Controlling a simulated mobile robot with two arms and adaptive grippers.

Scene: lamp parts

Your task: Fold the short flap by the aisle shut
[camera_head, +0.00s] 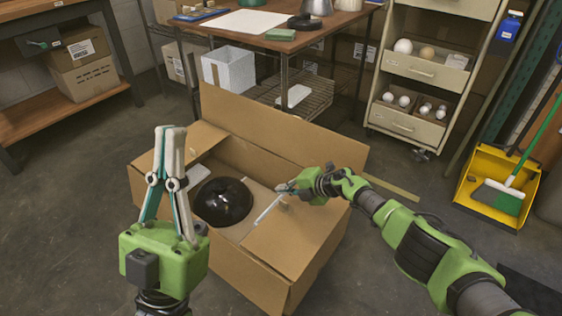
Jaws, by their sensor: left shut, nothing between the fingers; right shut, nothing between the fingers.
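An open cardboard box (240,270) stands on the floor in the middle of the view. Its long back flap (270,128) stands up. The short flap on the right (295,232) lies inward, roughly level, over the right part of the opening. The short flap on the left (196,142) also slants inward, partly hidden by my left gripper. A glossy black lampshade (229,202) shows between them. My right gripper (264,211) is shut and empty at the inner edge of the right flap; contact is unclear. My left gripper (170,131) is shut, empty and upright, in front of the box's left side.
A worktable (245,23) with a wire shelf stands behind the box. A drawer cabinet (418,70) with bulbs is at the back right. A yellow dustpan (487,175) and green broom stand at the right. Left is a wooden bench (60,110). Floor is clear left of the box.

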